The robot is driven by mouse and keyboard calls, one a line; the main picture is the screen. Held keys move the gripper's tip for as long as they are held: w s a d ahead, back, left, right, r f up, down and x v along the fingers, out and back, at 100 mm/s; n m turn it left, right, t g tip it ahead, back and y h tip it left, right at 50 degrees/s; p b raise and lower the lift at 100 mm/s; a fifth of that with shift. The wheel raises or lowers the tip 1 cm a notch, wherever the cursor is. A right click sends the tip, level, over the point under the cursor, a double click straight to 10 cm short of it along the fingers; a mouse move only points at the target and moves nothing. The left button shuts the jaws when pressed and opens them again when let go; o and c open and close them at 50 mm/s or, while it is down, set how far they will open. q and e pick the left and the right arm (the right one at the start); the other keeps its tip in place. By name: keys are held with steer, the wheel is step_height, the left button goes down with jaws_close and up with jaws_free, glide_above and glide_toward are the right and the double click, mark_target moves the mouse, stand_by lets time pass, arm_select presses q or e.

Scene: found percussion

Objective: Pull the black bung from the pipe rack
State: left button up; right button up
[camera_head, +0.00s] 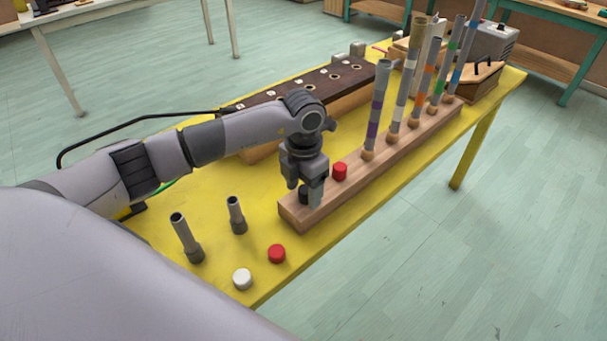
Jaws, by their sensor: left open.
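The pipe rack (336,191) is a long wooden bar on the yellow table, running from the near middle to the far right. The black bung (303,194) sits at its near end. My left gripper (308,196) points down over that end, with its fingers around or beside the bung. The fingers are open and partly hide the bung, so I cannot tell whether they touch it. A red bung (340,172) sits on the rack just beyond the gripper. Several banded pipes (376,110) stand upright farther along the rack. My right gripper is not in view.
Two short grey pipes (186,238) stand on the yellow table (190,188) at the near left. A red cap (277,253) and a white cap (242,278) lie near the front edge. A dark-topped wooden box (330,82) lies behind my left arm.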

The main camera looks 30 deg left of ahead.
mark_target(304, 190)
arm_select(q)
steer(key=shift+f, duration=0.25)
steer(key=c, duration=1)
steer(key=shift+c, duration=0.2)
steer(key=shift+r, duration=0.25)
steer(key=shift+r+p, duration=1)
steer(key=shift+r, duration=0.15)
steer(key=shift+r, duration=0.2)
steer(key=shift+r+p, duration=1.05)
steer(key=shift+r, duration=0.35)
